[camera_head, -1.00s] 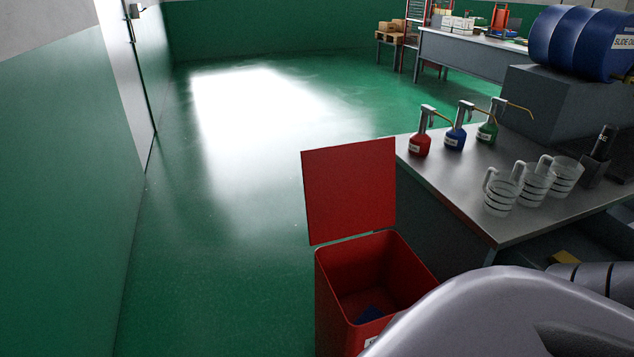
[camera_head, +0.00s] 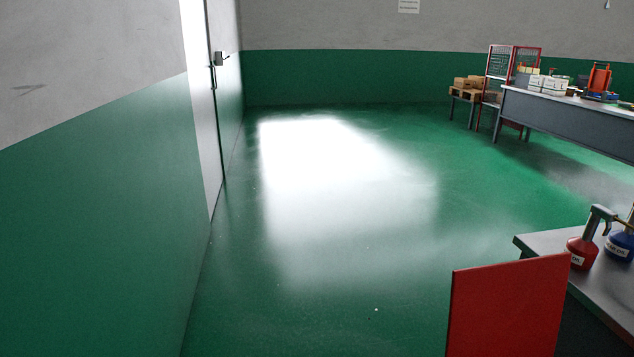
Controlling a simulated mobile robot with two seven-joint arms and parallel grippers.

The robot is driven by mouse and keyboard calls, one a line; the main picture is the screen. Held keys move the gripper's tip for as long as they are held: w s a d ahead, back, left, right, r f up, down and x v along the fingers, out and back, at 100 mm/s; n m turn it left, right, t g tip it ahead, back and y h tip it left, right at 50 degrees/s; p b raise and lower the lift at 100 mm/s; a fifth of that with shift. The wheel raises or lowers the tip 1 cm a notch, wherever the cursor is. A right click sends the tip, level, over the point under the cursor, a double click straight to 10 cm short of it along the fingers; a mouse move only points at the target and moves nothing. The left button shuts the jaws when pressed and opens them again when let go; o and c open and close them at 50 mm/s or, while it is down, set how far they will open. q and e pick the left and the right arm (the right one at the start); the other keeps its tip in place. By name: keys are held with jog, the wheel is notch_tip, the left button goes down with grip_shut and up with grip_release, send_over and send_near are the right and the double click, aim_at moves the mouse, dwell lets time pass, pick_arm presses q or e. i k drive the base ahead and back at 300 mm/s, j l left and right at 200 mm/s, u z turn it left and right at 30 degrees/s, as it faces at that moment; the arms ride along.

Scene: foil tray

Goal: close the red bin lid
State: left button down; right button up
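The red bin lid (camera_head: 508,308) stands upright, open, at the lower right of the head view. Its lower part is cut off by the picture's bottom edge. The red bin body below it is out of view. Neither of my grippers shows in the head view.
A grey workbench (camera_head: 560,243) with a red oil can (camera_head: 581,252) and a blue oil can (camera_head: 620,245) is right of the lid. A far bench (camera_head: 560,115) and a pallet table (camera_head: 464,98) stand at the back. A wall with a door (camera_head: 203,110) runs along the left. The green floor (camera_head: 330,310) between is clear.

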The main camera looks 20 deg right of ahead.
aim_at(514, 308)
jog(key=i+z, duration=0.45)
jog(key=i+j+z, duration=0.2)
jog(key=i+z, duration=0.4)
jog(key=z, duration=0.3)
jog(key=i+j+z, duration=0.15)
jog(key=z, duration=0.3)
jog(key=i+j+z, duration=0.2)
jog(key=z, duration=0.3)
jog(key=i+j+z, duration=0.15)
jog(key=j+z, duration=0.15)
jog(key=z, duration=0.15)
jog(key=i+j+z, duration=0.1)
jog(key=j+z, duration=0.15)
jog(key=z, duration=0.25)
jog(key=j+z, duration=0.3)
jog(key=z, duration=0.15)
